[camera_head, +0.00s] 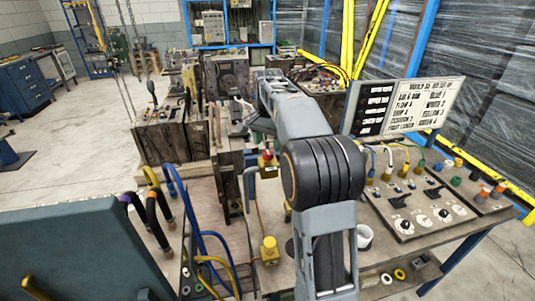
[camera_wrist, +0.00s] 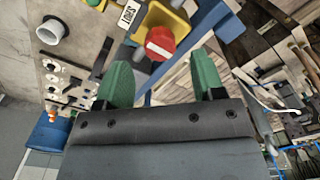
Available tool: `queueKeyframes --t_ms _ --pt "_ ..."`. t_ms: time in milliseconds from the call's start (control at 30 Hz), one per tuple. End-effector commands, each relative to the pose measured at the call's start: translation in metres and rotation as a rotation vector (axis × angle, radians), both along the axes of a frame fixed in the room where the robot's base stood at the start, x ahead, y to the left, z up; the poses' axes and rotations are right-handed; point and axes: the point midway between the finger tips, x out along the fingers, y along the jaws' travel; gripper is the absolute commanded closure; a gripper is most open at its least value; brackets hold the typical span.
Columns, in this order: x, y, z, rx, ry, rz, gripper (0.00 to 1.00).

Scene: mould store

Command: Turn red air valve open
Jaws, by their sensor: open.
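The red valve (camera_wrist: 160,42) shows in the wrist view as a round red cap or handle on a yellow body (camera_wrist: 172,18). In the head view a small red part (camera_head: 267,158) on a yellow fitting stands at the table's left side, left of my arm's black joint. My gripper (camera_wrist: 160,78) is open, with a green finger on each side and nothing between them. The red valve lies just beyond the fingertips, apart from them, roughly centred between them. My arm hides much of the gripper in the head view. I cannot tell the valve's turned position.
A white lettered tag (camera_wrist: 129,14) is beside the yellow body. A control panel (camera_head: 415,210) with coloured plugs and a sign board (camera_head: 425,105) stand right of my arm. Another yellow fitting (camera_head: 269,250) is near the front. Blue and yellow hoses hang at the left.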

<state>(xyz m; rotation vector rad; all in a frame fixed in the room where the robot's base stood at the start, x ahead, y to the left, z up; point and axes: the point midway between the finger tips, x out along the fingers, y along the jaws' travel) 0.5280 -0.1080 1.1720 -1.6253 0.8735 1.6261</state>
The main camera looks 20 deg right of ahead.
Motion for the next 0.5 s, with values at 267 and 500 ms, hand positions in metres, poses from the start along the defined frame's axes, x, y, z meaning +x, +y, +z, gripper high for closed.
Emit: queueKeyframes --t_ms 267,500 --pt "0.000 0.000 -0.032 0.000 0.001 0.001 0.38" --pt "0.000 0.000 -0.040 0.000 0.000 0.000 0.38"
